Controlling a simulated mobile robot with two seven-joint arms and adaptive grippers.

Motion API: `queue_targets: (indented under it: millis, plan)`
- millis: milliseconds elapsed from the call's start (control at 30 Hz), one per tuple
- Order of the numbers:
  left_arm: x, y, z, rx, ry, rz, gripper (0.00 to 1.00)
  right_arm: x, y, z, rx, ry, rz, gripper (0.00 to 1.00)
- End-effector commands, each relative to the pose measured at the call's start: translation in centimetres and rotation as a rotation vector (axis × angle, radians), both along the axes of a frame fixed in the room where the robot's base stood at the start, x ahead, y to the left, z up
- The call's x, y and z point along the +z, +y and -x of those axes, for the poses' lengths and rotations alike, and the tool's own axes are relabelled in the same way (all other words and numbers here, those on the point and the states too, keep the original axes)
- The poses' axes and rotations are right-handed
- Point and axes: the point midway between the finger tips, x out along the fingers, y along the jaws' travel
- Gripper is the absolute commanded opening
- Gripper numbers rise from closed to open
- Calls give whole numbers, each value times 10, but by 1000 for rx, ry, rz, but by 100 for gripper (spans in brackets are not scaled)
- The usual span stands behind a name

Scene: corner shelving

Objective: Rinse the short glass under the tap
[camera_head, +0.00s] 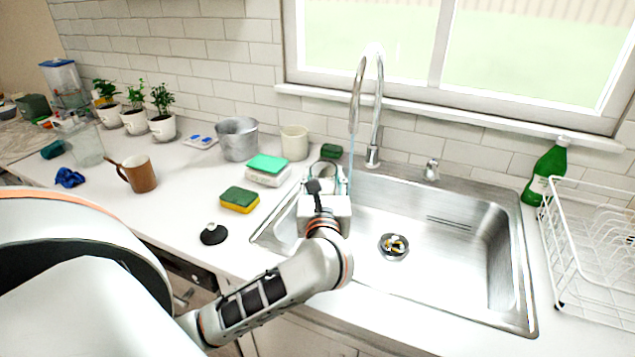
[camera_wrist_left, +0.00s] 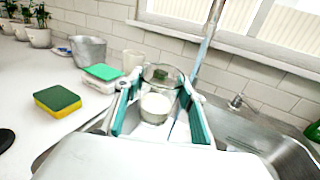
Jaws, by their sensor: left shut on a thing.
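The short glass (camera_wrist_left: 157,104) is clear and stands between the teal finger pads of my left gripper in the left wrist view. My left gripper (camera_head: 325,178) is shut on it and holds it over the left part of the sink (camera_head: 465,235). The tap (camera_head: 373,100) is a tall silver gooseneck behind the sink. A thin bluish water stream (camera_head: 350,165) runs down from its spout, close to the right side of the gripper. The stream also shows in the left wrist view (camera_wrist_left: 207,45). I cannot tell whether the water enters the glass. My right gripper is not in view.
Left of the sink are a yellow-green sponge (camera_head: 239,200), a teal sponge on a white block (camera_head: 268,168), a cream cup (camera_head: 294,142), a metal pot (camera_head: 237,139) and a brown mug (camera_head: 140,174). Right are a green bottle (camera_head: 546,172) and a white dish rack (camera_head: 590,245).

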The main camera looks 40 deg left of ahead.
Motion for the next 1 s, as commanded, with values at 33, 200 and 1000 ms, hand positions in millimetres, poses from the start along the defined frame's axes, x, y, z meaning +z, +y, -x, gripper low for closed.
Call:
queue_targets:
  millis: [33,200,1000]
  plan:
    - [-1,1,-5,1,-3,-2,0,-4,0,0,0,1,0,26]
    - [-3,1,-19,0,-2,-2,0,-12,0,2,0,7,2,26]
    - [-15,5,-77,0,-2,0,0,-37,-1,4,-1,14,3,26]
